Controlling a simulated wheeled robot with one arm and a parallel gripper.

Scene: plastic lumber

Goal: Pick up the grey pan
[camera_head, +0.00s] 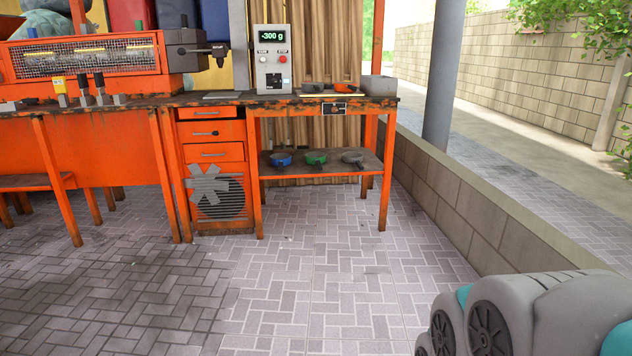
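A grey pan (353,157) sits on the lower shelf (330,170) of the orange workbench, at the right end of a row. A green pan (315,157) and a blue pan (281,159) stand to its left on the same shelf. On the bench top above, a dark pan-like dish (313,87) stands beside an orange one (343,87); they are small and I cannot tell their details. My gripper is not in view. Only a grey and teal part of my arm shows at the bottom right.
An orange drawer cabinet (214,150) is left of the shelf. A low block wall (440,190) and a grey post (443,75) are at right. The paved floor (310,270) in front is clear.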

